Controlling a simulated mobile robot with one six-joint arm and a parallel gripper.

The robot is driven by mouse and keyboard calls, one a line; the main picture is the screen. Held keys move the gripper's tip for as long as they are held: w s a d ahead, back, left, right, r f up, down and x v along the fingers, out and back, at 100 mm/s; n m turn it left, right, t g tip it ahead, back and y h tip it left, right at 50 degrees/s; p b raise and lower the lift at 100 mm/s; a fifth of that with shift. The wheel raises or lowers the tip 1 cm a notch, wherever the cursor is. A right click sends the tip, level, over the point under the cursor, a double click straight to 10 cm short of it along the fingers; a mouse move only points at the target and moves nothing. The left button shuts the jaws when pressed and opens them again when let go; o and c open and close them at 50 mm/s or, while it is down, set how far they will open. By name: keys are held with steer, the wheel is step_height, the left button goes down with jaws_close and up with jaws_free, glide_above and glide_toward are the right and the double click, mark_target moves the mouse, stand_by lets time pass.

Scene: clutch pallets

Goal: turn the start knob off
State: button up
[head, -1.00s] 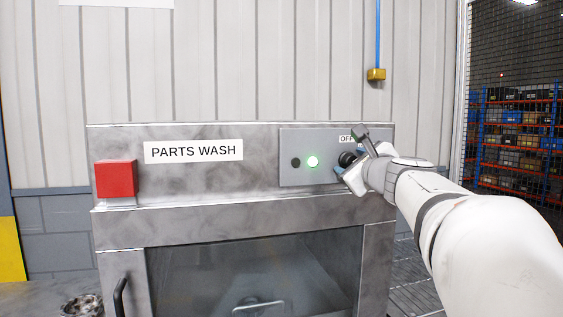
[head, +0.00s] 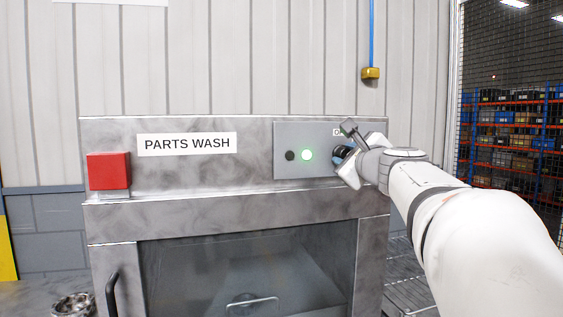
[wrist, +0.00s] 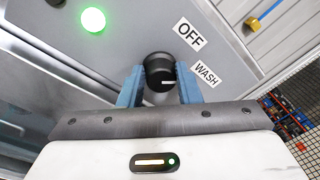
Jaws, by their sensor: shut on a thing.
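The start knob (wrist: 159,66) is round and black, on the grey control panel of the parts washer. In the wrist view it sits between the two blue fingers of my gripper (wrist: 160,88), which is shut on it. A short white mark on the knob lies toward the WASH label (wrist: 205,75); the OFF label (wrist: 189,33) is above that. In the head view my gripper (head: 346,158) is at the panel's right side, and the knob (head: 341,152) is partly hidden by it. The green light (head: 307,155) is lit.
A red box (head: 108,171) is on the washer's left front. A dark button (head: 290,156) is left of the green light. The washer's glass door (head: 245,270) is below. Mesh fencing and shelves stand at right.

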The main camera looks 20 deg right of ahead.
steer(key=shift+d+f+n+t+y+b, duration=0.1)
steer(key=shift+n+t+y+b, duration=0.1)
steer(key=shift+n+b, duration=2.8)
steer(key=shift+n+t+y+b, duration=0.1)
steer(key=shift+n+t+b, duration=0.1)
steer(key=shift+n+b, duration=2.75)
steer(key=shift+s+r+m+b, duration=0.1)
steer(key=shift+r+m+b, duration=0.1)
steer(key=shift+m+b, duration=0.2)
steer(key=o, duration=0.6)
steer(key=shift+c, duration=0.2)
steer(key=o, duration=0.4)
steer(key=shift+w+d+f, duration=0.1)
steer(key=shift+w+f, duration=0.15)
steer(key=shift+s, duration=0.2)
